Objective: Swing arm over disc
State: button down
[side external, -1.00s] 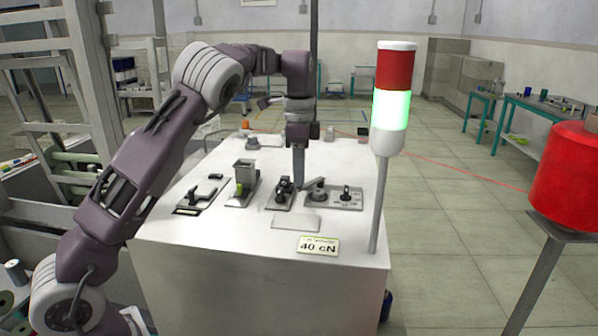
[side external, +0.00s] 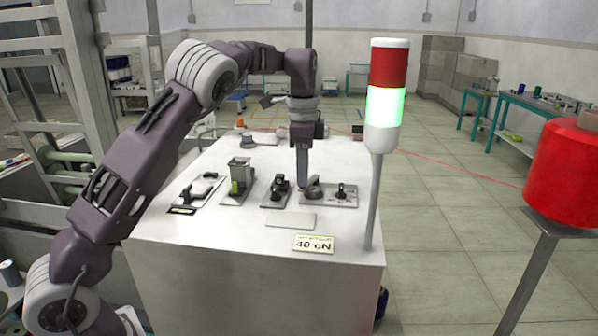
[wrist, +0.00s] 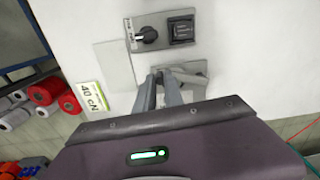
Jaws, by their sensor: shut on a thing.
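My gripper (side external: 303,186) points down at the left end of a grey plate (side external: 330,196). It is shut on a small part there, which I take to be the swing arm; the fingers mostly hide it. A round grey disc (side external: 314,189) sits on this plate, right beside the fingertips. In the wrist view, the fingertips of my gripper (wrist: 160,80) meet over the grey fitting's plate (wrist: 194,76). My gripper body covers the lower part of that view, so how far the arm lies over the disc cannot be told.
A black knob (side external: 342,190) stands at the plate's right. A neighbouring plate with black parts (side external: 278,188) is close on the left. Further left are a hopper-like fitting (side external: 240,172) and a lever plate (side external: 195,193). A 40 cN card (side external: 314,243) and signal lamp (side external: 387,95) are in front.

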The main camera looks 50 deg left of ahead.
jog(key=shift+d, duration=0.1)
jog(key=shift+w+d, duration=0.25)
jog(key=shift+d, duration=0.2)
dwell(0.4)
jog(key=shift+w+d, duration=0.35)
jog(key=shift+d, duration=0.15)
jog(key=shift+w+d, duration=0.15)
jog(key=shift+d, duration=0.1)
dwell(0.3)
jog(key=c, duration=1.5)
grip_release()
jog(key=shift+a, duration=0.1)
